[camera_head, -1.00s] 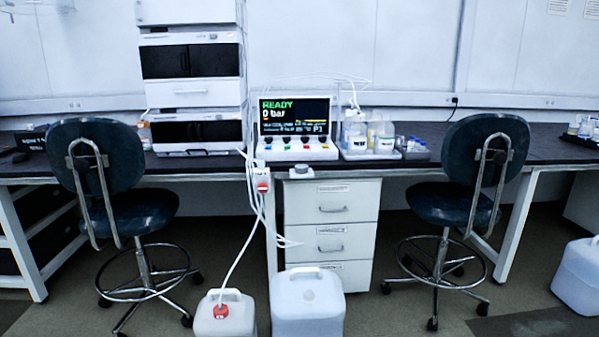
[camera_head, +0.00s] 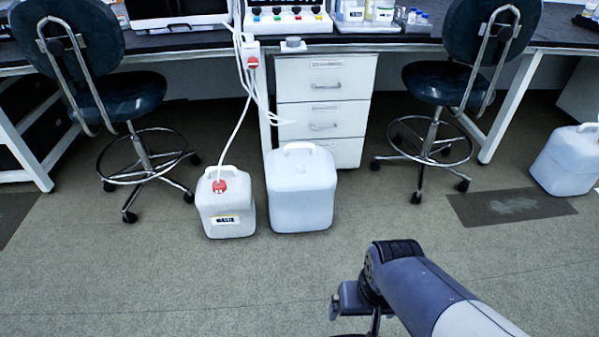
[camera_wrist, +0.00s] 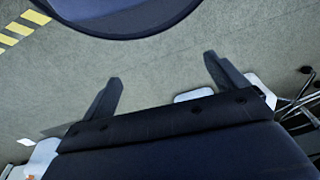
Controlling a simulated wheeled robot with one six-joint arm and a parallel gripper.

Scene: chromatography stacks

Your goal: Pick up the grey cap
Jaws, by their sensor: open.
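A small grey piece (camera_head: 293,42), which looks like the grey cap, sits on a pale holder at the bench's front edge, above the drawers, in the head view. It is small, so its shape is hard to make out. My gripper shows in the wrist view (camera_wrist: 163,72) with its two dark fingers wide apart and only floor between them. In the head view my arm reaches in from the lower right, low and well in front of the bench, far from the grey piece. The cap does not show in the wrist view.
A waste jug (camera_head: 226,205) with a red cap and tubing stands beside a larger white jug (camera_head: 300,190) before the drawers (camera_head: 325,110). Chairs stand left (camera_head: 130,100) and right (camera_head: 440,85). Another jug (camera_head: 570,160) is far right. The floor in front is clear.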

